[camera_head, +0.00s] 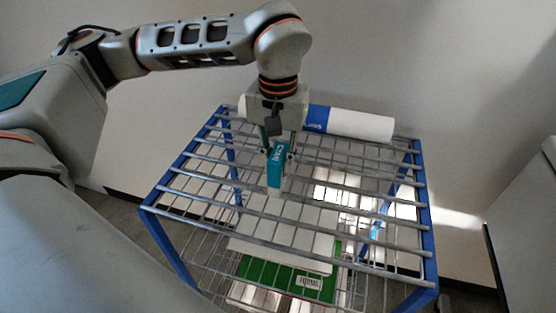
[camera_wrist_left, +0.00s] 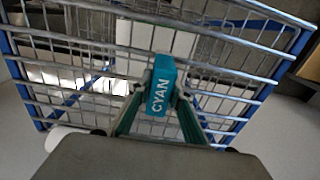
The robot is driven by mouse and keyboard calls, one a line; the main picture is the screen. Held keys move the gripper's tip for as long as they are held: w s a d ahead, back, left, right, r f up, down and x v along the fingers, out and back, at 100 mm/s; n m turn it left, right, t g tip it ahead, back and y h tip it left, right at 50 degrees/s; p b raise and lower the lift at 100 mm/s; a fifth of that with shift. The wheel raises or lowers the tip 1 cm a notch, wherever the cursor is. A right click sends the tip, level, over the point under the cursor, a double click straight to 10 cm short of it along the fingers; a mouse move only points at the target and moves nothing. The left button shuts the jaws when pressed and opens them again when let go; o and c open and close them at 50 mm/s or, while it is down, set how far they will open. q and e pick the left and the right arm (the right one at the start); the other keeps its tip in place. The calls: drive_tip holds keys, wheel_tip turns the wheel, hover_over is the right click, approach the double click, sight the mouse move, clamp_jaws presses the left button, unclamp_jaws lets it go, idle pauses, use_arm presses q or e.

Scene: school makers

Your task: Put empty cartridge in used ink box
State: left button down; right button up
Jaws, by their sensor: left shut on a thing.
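My left gripper (camera_head: 279,145) is shut on a cyan ink cartridge (camera_head: 275,171). The cartridge is a small upright block with white lettering down its side. In the left wrist view the left gripper (camera_wrist_left: 160,98) has one finger on each side of the cartridge (camera_wrist_left: 163,82), and the lettering reads CYAN. The cartridge is over the wire top of a blue-framed rack (camera_head: 160,211); I cannot tell whether it touches the bars. No box marked for used ink can be made out. My right gripper is not in view.
A white roll with a blue band (camera_head: 360,124) lies along the back of the rack top. Below the bars are white sheets or a white box (camera_head: 285,228) and a green item labelled FORMS (camera_head: 285,277). A pale cabinet (camera_head: 525,225) stands at the right.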

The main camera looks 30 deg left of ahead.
use_arm(q)
drive_tip(key=shift+f, duration=0.1)
drive_tip(key=c, duration=1.8)
unclamp_jaws()
drive_tip(key=shift+c, duration=0.2)
